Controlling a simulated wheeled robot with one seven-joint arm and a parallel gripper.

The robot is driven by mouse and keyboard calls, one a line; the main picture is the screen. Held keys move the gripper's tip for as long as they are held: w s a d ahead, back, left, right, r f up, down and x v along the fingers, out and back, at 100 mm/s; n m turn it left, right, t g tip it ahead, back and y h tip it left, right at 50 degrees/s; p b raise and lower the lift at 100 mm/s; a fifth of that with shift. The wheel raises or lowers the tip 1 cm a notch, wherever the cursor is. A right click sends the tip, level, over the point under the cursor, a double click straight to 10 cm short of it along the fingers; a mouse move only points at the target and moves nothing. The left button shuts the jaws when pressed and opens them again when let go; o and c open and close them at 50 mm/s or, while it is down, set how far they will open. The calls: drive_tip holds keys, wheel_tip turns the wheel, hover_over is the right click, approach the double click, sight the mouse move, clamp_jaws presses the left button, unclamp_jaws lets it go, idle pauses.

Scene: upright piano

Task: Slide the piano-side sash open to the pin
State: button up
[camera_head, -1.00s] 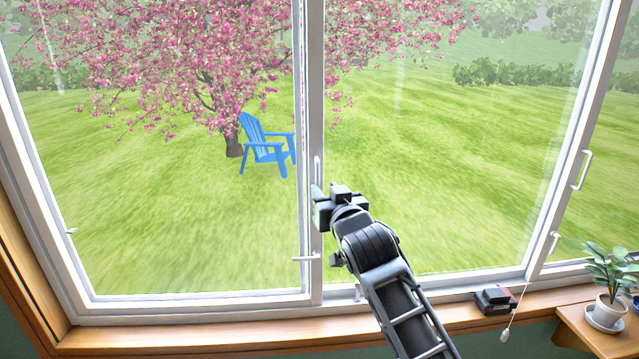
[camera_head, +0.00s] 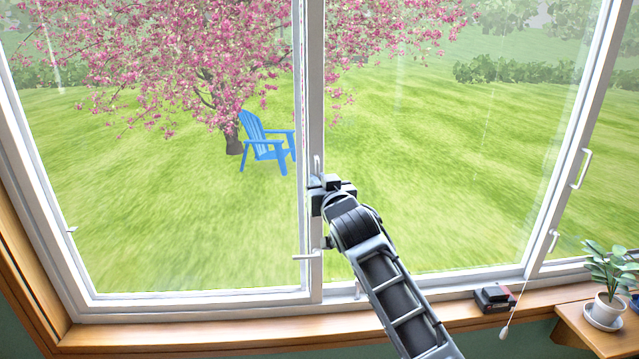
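A large window with white-framed sashes fills the view; the piano is not in view, so I cannot tell which sash is on its side. A white upright handle (camera_head: 317,164) is on the middle stile (camera_head: 314,80). My gripper (camera_head: 316,190) is at this stile, over the handle's lower part. Its fingers are small and partly hidden by my wrist, so I cannot tell whether they are open or touch the handle. A small white lever or pin (camera_head: 305,257) sticks out lower on the stile. Another small peg (camera_head: 71,230) is on the left frame.
Another upright handle (camera_head: 582,168) and a small fitting (camera_head: 553,240) are on the right stile. A wooden sill (camera_head: 200,338) runs below, with a dark box (camera_head: 494,298) on it. A potted plant (camera_head: 607,306) stands on a wooden surface at right. A cord (camera_head: 506,331) hangs near it.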

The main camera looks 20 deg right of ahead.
clamp_jaws()
idle(0.9)
